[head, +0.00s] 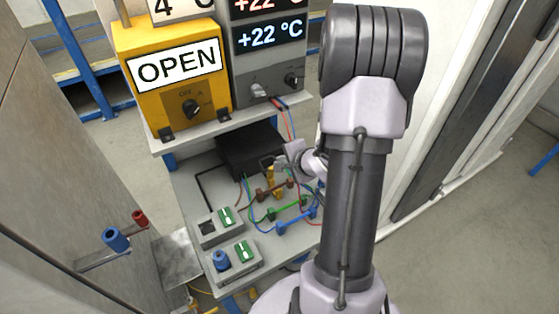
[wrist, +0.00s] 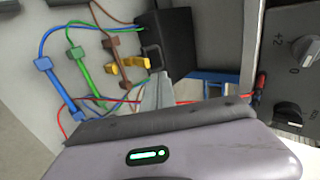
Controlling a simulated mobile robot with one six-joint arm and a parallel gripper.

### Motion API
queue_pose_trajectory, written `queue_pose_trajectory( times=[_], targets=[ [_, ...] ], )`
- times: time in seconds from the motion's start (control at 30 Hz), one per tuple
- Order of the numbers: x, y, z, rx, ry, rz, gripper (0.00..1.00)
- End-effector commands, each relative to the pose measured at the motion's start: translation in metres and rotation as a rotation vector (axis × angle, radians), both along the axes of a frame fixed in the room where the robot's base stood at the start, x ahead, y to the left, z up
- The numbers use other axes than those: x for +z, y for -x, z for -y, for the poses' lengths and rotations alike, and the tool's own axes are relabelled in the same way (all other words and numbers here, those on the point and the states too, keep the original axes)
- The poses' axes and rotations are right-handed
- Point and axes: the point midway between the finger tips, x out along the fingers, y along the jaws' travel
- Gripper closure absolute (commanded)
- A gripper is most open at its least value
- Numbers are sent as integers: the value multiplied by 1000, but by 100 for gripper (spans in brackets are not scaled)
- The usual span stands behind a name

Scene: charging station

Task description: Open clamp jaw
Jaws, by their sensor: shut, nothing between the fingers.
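A yellow clamp-like piece (wrist: 130,66) lies by the black box (wrist: 172,40) in the wrist view; it also shows in the head view (head: 272,182). Beside it are a brown piece (wrist: 110,44), a green piece (wrist: 77,53) and a blue piece (wrist: 42,64), each with a coloured wire. I cannot tell which of them has the clamp jaw. My gripper (wrist: 158,82) is shut and empty, its tips just beside the yellow piece. Contact cannot be judged. In the head view my arm hides part of the shelf.
The lower grey shelf (head: 187,190) carries switch boxes with green switches (head: 226,215). Above stand a yellow OPEN box (head: 185,100) and a grey temperature unit (head: 262,75) with knobs. A red wire (wrist: 210,100) crosses behind my fingers. A wall panel stands left.

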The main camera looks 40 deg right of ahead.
Motion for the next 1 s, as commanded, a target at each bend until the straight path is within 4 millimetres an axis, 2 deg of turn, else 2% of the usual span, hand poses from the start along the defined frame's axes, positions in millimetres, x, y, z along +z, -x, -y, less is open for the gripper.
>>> queue_pose_trajectory(
  times=[0.3,0.5,0.7,1.0],
  targets=[
    [-50,-49,12,-1,2,-2,100],
    [-75,-77,19,-2,2,-2,100],
    [-86,-92,23,-4,3,-2,100],
    [-87,-93,24,-4,2,-2,100]
  ],
)
